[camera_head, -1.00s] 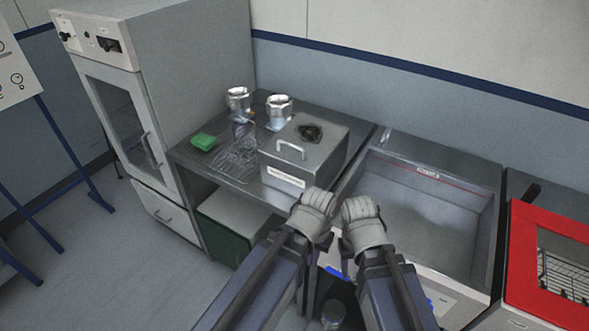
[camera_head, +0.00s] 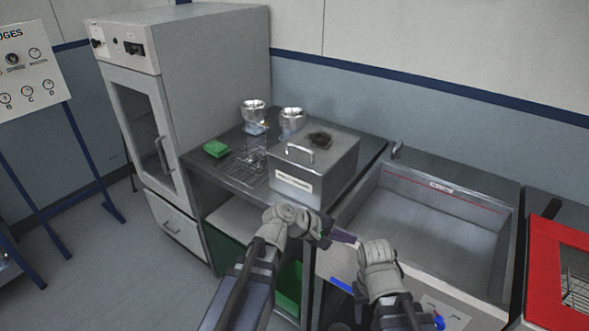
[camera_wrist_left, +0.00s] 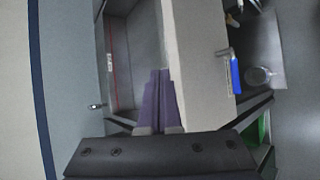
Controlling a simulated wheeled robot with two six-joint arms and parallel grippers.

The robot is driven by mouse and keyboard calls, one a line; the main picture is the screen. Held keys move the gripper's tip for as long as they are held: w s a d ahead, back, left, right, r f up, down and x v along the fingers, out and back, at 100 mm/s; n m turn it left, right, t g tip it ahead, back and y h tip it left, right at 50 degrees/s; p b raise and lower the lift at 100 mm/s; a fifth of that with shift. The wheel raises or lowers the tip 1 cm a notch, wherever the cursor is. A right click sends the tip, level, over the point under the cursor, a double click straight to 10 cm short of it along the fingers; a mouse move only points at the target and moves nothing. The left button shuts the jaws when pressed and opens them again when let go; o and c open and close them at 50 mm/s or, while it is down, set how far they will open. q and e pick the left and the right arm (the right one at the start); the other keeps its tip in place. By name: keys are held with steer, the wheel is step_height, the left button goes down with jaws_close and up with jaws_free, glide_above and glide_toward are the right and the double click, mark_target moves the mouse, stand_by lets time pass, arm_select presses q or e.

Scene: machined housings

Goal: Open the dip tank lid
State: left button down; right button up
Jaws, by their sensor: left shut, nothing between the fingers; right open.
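The dip tank (camera_head: 304,184) is a grey steel box with a white label on its front, standing on the steel bench. Its lid (camera_head: 335,145) lies flat on top, with a bar handle (camera_head: 299,153) near the front edge and a dark patch behind it. My left gripper (camera_head: 350,238) is shut and empty, in front of and below the tank, pointing right. Its purple fingers (camera_wrist_left: 159,75) lie together in the left wrist view. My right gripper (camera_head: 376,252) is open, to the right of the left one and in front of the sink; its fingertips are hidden.
A sink basin (camera_head: 425,215) is right of the tank, then a red-framed unit (camera_head: 548,262). Two metal cups (camera_head: 254,112), a wire rack (camera_head: 247,165) and a green block (camera_head: 215,149) are on the bench left of the tank. A tall cabinet (camera_head: 210,80) stands further left.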

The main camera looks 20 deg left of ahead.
arm_select(q)
steer(key=w+a+r+n+t+h+b, duration=0.1)
steer(key=w+a+r+n+t+b, duration=0.1)
steer(key=w+a+n+t+b, duration=0.4)
steer(key=n+t+y+b, duration=0.2)
steer(key=n+t+y, duration=0.35)
steer(key=n, duration=0.95)
glide_toward(294, 163)
steer(key=t+h, duration=0.2)
steer(key=p+x, duration=0.1)
steer(key=x, duration=0.9)
steer(key=shift+w+a+f+p, duration=0.1)
steer(key=shift+a+p, duration=0.15)
steer(key=shift+p, duration=0.1)
arm_select(e)
step_height(294, 163, down, 8)
steer(key=shift+r, duration=0.1)
